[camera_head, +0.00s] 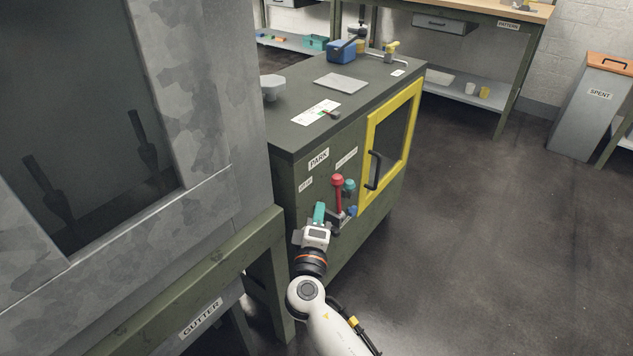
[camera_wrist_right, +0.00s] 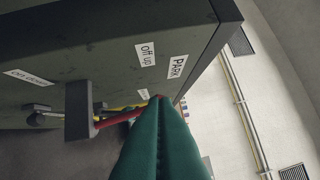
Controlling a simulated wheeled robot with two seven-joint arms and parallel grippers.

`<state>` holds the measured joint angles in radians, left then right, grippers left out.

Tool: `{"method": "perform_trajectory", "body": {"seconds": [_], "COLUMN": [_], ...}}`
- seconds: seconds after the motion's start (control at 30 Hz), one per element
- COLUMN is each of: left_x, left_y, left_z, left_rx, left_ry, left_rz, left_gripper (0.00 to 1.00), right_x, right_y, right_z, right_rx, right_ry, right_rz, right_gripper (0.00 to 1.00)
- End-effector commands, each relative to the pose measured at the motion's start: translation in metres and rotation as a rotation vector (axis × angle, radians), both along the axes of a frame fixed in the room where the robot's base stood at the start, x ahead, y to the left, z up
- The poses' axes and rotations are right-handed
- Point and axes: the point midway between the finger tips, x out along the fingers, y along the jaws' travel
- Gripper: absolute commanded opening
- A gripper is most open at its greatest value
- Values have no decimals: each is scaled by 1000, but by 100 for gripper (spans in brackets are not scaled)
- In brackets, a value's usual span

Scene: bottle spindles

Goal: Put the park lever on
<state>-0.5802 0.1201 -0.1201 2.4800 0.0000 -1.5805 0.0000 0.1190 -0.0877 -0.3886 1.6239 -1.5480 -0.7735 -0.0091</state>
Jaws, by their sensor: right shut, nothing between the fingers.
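The park lever is a red rod with a red round knob (camera_head: 338,180) on the front of the dark green cabinet, below the PARK label (camera_head: 319,158). It stands upright, knob up, above a dark mount. My right gripper (camera_head: 318,208) has green fingers that are shut and empty, just left of the lever in the head view. In the right wrist view the shut fingers (camera_wrist_right: 160,130) cover part of the red rod (camera_wrist_right: 112,120); I cannot tell whether they touch it. The "off up" label (camera_wrist_right: 147,55) and "on down" label (camera_wrist_right: 28,77) show there. My left gripper is not in view.
A teal-knobbed control (camera_head: 349,185) sits right beside the lever. The cabinet's yellow-framed door (camera_head: 395,140) is to the right. A grey metal housing (camera_head: 215,90) on a green GUTTER bench stands close at the left.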

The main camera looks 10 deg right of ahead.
Motion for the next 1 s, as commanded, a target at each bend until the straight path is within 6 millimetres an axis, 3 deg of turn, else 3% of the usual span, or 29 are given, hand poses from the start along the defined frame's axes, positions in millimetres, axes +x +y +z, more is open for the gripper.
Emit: {"method": "perform_trajectory", "body": {"seconds": [0.37, 0.8, 1.0], "left_x": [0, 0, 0], "left_y": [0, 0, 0], "left_z": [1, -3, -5], "left_rx": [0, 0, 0], "left_ry": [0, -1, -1], "left_rz": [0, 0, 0], "left_gripper": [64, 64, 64], "right_x": [3, 68, 88], "right_y": [-1, -28, -36], "right_z": [1, 8, 9], "right_rx": [-1, 0, -1], "right_ry": [-2, -1, -1], "right_rz": [0, 0, 0], "right_gripper": [0, 0, 0]}}
